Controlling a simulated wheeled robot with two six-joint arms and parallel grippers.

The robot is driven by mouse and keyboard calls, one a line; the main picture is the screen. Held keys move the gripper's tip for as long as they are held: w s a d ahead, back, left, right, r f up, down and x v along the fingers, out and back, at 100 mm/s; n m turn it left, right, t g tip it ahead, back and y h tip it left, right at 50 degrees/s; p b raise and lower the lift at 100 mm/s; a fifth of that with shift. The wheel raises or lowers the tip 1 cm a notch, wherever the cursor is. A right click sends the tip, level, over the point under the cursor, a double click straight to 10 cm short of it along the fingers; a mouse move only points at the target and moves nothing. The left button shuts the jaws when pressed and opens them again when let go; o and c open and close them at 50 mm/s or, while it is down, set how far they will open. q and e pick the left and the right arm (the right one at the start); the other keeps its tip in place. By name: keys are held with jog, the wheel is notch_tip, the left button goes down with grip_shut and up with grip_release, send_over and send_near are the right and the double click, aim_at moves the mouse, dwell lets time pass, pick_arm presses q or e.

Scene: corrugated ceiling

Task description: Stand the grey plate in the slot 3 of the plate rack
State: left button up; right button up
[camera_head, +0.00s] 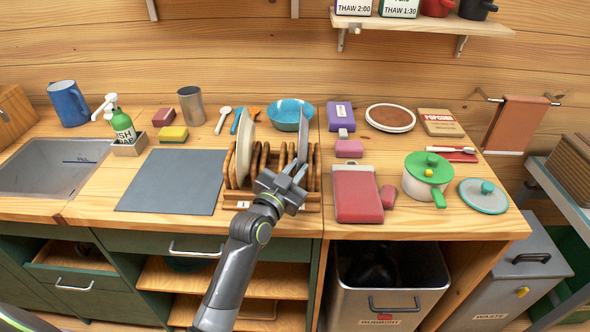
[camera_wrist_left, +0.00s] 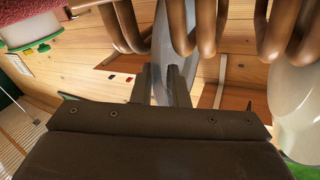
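The wooden plate rack (camera_head: 266,168) stands near the counter's front edge. A pale plate (camera_head: 246,140) stands in its left end and shows at the right of the left wrist view (camera_wrist_left: 296,112). The grey plate (camera_head: 303,128) stands nearly edge-on at the rack's right end, among the wooden prongs. My left gripper (camera_head: 296,168) is at the rack's right front. In the left wrist view its fingers (camera_wrist_left: 163,88) are close together on either side of the grey plate (camera_wrist_left: 172,50). The plate's lower edge and exact slot are hidden. My right gripper is not in view.
A grey mat (camera_head: 173,181) lies left of the rack. A red board (camera_head: 357,193) lies close to its right, with a green-lidded pot (camera_head: 427,177) beyond. A blue bowl (camera_head: 290,114) sits behind the rack. An open bin (camera_head: 388,277) is below the counter.

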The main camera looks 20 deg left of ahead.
pick_arm(q)
jog(key=shift+s+f+g, duration=0.2)
jog(key=shift+f+g, duration=0.2)
jog(key=shift+f, duration=0.7)
jog(key=shift+s+f+b, duration=0.2)
jog(key=shift+s+b, duration=0.1)
jog(key=shift+s, duration=0.2)
jog(key=s+a+r+b, duration=0.1)
jog(key=s+b, duration=0.1)
jog(key=s, duration=0.6)
jog(key=s+a+b, duration=0.1)
jog(key=s+a, duration=0.1)
jog(key=s, duration=0.5)
jog(key=shift+s+r+t+b, duration=0.35)
jog(key=shift+s+t+b, duration=0.05)
jog(key=shift+f, duration=0.15)
